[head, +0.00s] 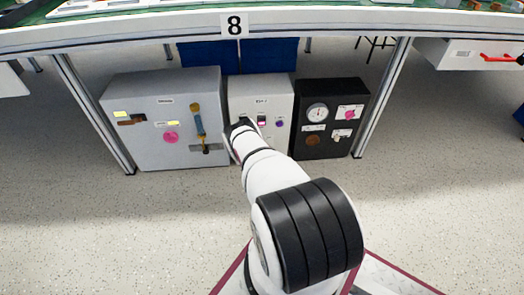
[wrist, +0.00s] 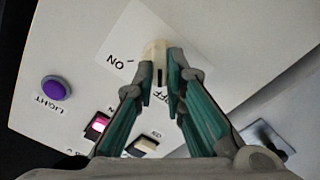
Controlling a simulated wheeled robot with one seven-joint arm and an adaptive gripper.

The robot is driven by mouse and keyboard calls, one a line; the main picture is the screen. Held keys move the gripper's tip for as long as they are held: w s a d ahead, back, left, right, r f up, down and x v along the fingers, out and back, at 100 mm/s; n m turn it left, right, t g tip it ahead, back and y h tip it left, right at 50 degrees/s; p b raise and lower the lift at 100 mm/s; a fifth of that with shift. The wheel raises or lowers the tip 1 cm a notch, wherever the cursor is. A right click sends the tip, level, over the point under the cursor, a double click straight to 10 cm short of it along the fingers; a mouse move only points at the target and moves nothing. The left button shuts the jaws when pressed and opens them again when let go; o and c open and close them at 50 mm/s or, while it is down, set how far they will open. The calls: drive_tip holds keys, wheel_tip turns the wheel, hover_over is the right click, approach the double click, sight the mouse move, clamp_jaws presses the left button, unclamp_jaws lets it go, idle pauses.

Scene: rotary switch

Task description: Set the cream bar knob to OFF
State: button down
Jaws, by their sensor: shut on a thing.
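The cream bar knob (wrist: 153,49) is on a pale plate (wrist: 133,35) on the panel, in the wrist view. The ON label (wrist: 117,61) is to its left, with a small tick mark, and the OFF label (wrist: 163,98) is below it, partly between my fingers. My gripper (wrist: 161,67) is shut on the knob, with one finger at each side. The fingers hide part of the knob, and I cannot tell which label it points to. In the head view my gripper (head: 238,127) is at the lower left of the light middle box (head: 261,86) and hides the knob.
A purple LIGHT button (wrist: 56,89), a pink-lit rocker (wrist: 98,125) and a cream rocker (wrist: 145,146) are near the fingers. A grey box (head: 145,90) stands left and a black box (head: 332,94) right. The table (head: 120,35) overhangs them, with legs at both sides.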

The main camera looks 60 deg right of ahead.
drive_tip(key=shift+s+f+n, duration=0.1)
drive_tip(key=shift+n, duration=0.5)
drive_tip(key=c, duration=1.6)
unclamp_jaws()
drive_tip(key=shift+c, duration=0.2)
drive_tip(key=shift+a, duration=0.15)
drive_tip(key=v, duration=1.1)
drive_tip(key=shift+s+a, duration=0.25)
drive_tip(key=shift+a, duration=0.05)
